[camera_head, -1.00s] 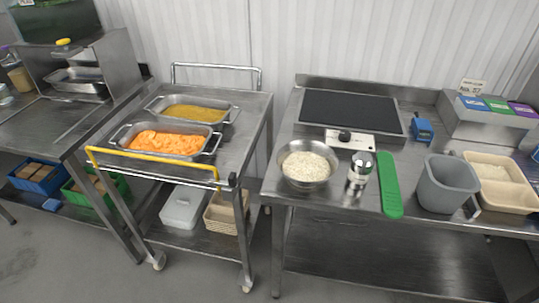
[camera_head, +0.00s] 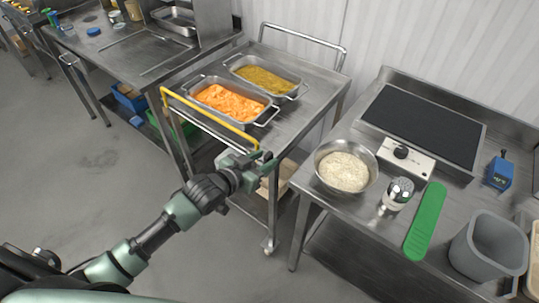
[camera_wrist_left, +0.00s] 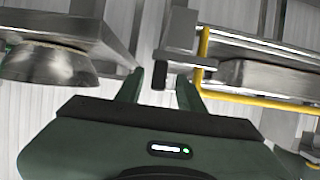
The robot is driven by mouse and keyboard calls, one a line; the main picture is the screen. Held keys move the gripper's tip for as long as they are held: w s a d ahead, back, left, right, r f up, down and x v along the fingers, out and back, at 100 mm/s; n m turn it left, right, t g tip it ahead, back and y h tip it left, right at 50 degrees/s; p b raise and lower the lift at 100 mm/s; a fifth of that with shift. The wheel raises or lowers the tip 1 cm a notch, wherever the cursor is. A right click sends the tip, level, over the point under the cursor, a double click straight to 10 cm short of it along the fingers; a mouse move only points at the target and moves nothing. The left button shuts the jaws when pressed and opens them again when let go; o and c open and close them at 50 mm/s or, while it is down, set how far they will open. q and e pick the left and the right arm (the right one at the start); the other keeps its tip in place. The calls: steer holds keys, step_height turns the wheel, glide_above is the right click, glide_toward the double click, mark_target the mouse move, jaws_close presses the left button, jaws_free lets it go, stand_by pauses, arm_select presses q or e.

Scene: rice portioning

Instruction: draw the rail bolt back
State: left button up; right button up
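The yellow rail (camera_head: 205,119) runs along the near side of the steel trolley (camera_head: 318,84); it also shows in the left wrist view (camera_wrist_left: 257,101). A steel bracket at the rail's end carries the bolt, whose dark knob (camera_wrist_left: 159,76) hangs down in the left wrist view. My left gripper (camera_head: 262,161) is at the rail's right end, largely covering the bolt in the head view. In the wrist view its fingers (camera_wrist_left: 160,84) are apart, one on each side of the knob, with gaps showing. My right gripper is not in view.
Pans of orange food (camera_head: 228,100) and yellow food (camera_head: 262,74) stand on the trolley. To the right, a bench holds a rice bowl (camera_head: 345,170), a metal shaker (camera_head: 397,194), a green paddle (camera_head: 426,220) and a grey bin (camera_head: 488,247). Floor is clear at left.

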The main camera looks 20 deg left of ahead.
arm_select(q)
steer(key=shift+x, duration=1.05)
steer(key=shift+w+d, duration=0.1)
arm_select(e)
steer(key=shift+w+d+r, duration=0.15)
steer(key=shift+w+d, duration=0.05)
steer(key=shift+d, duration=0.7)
arm_select(q)
steer(key=shift+c, duration=0.4)
jaws_close()
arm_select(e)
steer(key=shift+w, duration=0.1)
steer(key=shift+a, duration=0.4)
arm_select(q)
steer(key=shift+d, duration=0.1)
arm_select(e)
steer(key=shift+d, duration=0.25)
